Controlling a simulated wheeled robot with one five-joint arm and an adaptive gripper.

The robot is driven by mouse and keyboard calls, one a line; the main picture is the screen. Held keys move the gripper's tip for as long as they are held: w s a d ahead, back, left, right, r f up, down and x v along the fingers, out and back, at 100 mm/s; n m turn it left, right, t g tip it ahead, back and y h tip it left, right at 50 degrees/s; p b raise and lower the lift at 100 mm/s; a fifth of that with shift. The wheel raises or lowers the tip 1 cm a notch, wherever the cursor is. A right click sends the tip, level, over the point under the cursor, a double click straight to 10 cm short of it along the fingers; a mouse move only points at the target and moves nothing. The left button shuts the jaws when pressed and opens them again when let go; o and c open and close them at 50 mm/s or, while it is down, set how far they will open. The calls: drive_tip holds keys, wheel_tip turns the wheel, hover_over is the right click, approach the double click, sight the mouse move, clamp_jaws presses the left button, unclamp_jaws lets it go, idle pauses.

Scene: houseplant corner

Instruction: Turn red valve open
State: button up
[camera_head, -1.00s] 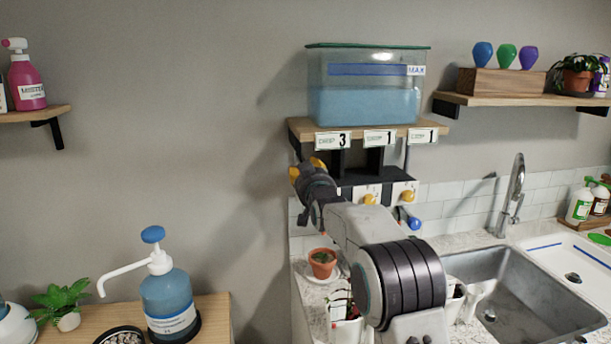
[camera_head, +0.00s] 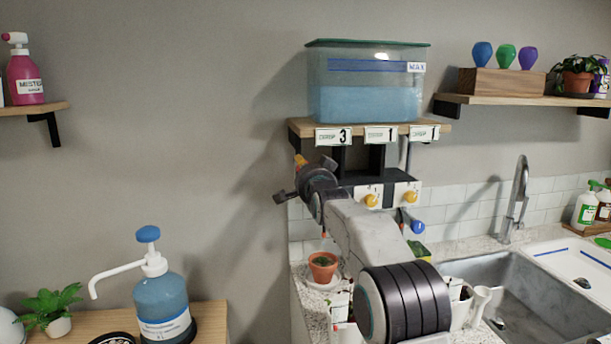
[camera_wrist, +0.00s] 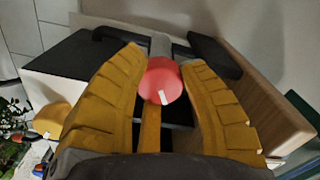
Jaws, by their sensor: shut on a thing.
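The red valve (camera_wrist: 161,80) is a round red knob with a small white mark, seen in the wrist view between the two yellow fingers of my gripper (camera_wrist: 160,62). The white mark sits at the lower middle of the knob. In the head view my gripper (camera_head: 300,162) is at the left end of the dark fixture under the tank shelf. My wrist hides the red valve there.
Two yellow knobs (camera_head: 371,200) on white plates sit to the right, with a blue knob (camera_head: 417,227) lower. A water tank (camera_head: 366,100) stands on the wooden shelf (camera_head: 300,130) above. A potted cactus (camera_head: 322,268) is below.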

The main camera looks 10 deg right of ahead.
drive_tip(key=m+b, duration=0.1)
drive_tip(key=m, duration=0.4)
drive_tip(key=shift+r+m, duration=0.15)
drive_tip(key=shift+m, duration=0.25)
idle(0.4)
drive_tip(key=o, duration=0.9)
drive_tip(key=shift+w, duration=0.1)
drive_tip(key=shift+s, duration=6.05)
